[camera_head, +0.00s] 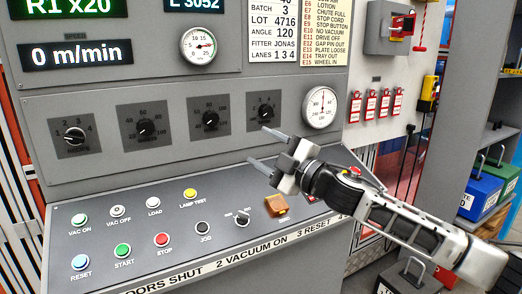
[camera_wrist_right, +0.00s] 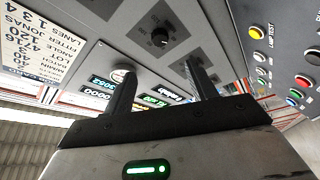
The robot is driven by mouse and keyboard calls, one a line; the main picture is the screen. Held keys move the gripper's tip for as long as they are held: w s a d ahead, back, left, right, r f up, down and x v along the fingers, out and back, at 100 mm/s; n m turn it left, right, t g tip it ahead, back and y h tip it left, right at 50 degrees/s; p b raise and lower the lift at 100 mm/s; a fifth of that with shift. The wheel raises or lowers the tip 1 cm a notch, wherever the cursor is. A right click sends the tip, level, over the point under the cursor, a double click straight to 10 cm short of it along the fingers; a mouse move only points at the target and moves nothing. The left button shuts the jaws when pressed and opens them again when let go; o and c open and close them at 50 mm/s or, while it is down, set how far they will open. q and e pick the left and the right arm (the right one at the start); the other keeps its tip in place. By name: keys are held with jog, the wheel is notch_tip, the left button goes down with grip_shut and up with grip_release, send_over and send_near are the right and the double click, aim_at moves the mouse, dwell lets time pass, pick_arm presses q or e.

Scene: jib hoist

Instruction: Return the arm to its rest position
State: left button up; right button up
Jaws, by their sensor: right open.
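My right arm comes in from the right in the head view. Its gripper (camera_head: 258,146) is open and empty, in front of the grey control panel (camera_head: 90,125). The fingers point left, below the rightmost dial knob (camera_head: 265,112) and above the sloped button desk (camera_head: 135,255). Whether a fingertip touches the panel cannot be told. In the right wrist view, the two fingers (camera_wrist_right: 160,68) stand apart with nothing between them, and a dial knob (camera_wrist_right: 160,37) shows beyond them. My left gripper is not in view.
Round gauges (camera_head: 322,107) and several knobs stick out of the panel. Red tags (camera_head: 377,104) hang on the right. Blue and green bins (camera_head: 480,195) stand on a shelf at far right.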

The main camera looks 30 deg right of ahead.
jog(key=s+a+f+m+g+h, duration=0.3)
jog(key=s+f+m, duration=0.25)
jog(key=f, duration=0.55)
jog(key=s+a+f+m+g+h, duration=0.2)
jog(key=s+a+f+m+h, duration=0.25)
jog(key=f, duration=0.55)
jog(key=s+f+m+g, duration=0.3)
jog(key=s+f+g, duration=0.25)
jog(key=s, duration=0.65)
jog(key=s+f+m+g, duration=0.2)
jog(key=s+f+g, duration=0.35)
jog(key=s, duration=0.65)
jog(key=w+a+f+t+y, duration=0.3)
jog(key=w+a+f+t, duration=0.2)
jog(key=f+t, duration=0.2)
jog(key=shift+w+a+f+n, duration=0.15)
jog(key=shift+w+f+n, duration=0.15)
jog(key=shift+w+f, duration=0.1)
